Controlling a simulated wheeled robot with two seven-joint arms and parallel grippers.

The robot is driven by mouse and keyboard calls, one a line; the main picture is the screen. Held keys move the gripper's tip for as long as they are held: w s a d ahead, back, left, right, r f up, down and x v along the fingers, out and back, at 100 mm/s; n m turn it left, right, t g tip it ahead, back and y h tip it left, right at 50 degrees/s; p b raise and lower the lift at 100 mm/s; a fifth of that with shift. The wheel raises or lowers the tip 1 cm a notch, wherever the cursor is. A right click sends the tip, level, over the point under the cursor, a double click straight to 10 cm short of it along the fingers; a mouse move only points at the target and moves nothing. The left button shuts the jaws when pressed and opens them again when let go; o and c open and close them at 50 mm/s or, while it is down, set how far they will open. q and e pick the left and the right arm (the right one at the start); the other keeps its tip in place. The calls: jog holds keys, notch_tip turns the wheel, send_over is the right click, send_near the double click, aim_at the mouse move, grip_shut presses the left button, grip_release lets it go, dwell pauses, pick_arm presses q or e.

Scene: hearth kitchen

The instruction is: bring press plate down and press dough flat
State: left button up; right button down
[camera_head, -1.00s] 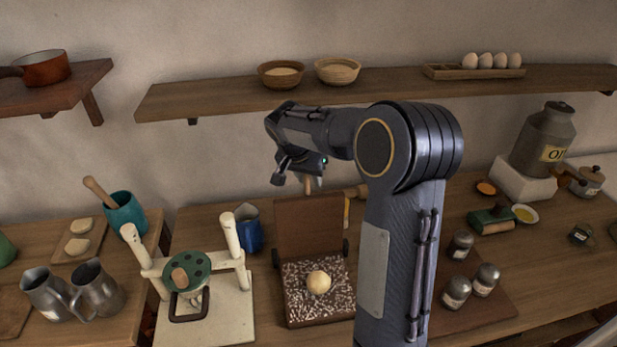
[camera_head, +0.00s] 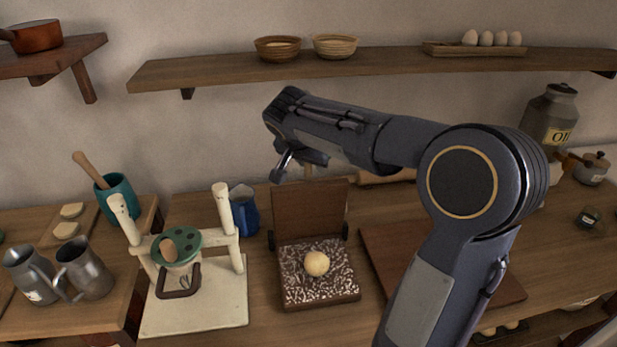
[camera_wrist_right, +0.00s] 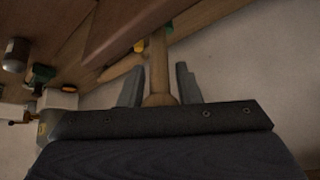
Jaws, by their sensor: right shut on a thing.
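The dough ball (camera_head: 316,263) sits on the floured base (camera_head: 318,295) of the wooden press, whole and round. The press plate (camera_head: 308,212) stands upright at the back of the base, clear of the dough. My right gripper (camera_head: 304,163) is at the plate's top edge, shut on the wooden handle (camera_head: 308,173). In the right wrist view the handle (camera_wrist_right: 159,75) runs between the two fingers (camera_wrist_right: 160,88), with the plate (camera_wrist_right: 125,30) beyond it. Part of the handle is hidden by the gripper. My left gripper is not in view.
A brown board (camera_head: 385,250) lies to the right, partly behind my arm. A shelf (camera_head: 380,62) with bowls runs above.

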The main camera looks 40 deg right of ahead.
jog(key=s+a+f+t+h+b, duration=0.2)
jog(key=s+b, duration=0.3)
jog(key=b, duration=0.7)
jog(key=s+a+f+m+t+h+b, duration=0.1)
jog(key=s+b, duration=0.5)
jog(key=b, duration=0.6)
jog(key=s+a+f+t+h+b, duration=0.2)
jog(key=s+a+f+t+b, duration=0.3)
jog(key=b, duration=0.8)
jog(key=shift+s+a+f+m+h, duration=0.4)
jog(key=shift+s+a+f, duration=0.2)
jog(key=shift+a+f, duration=0.3)
jog(key=shift+r, duration=0.1)
jog(key=c, duration=1.8)
grip_release()
jog(key=shift+o, duration=1.3)
jog(key=shift+s+d, duration=0.2)
jog(key=o, duration=0.5)
jog(key=shift+d+r, duration=0.1)
jog(key=shift+c, duration=0.2)
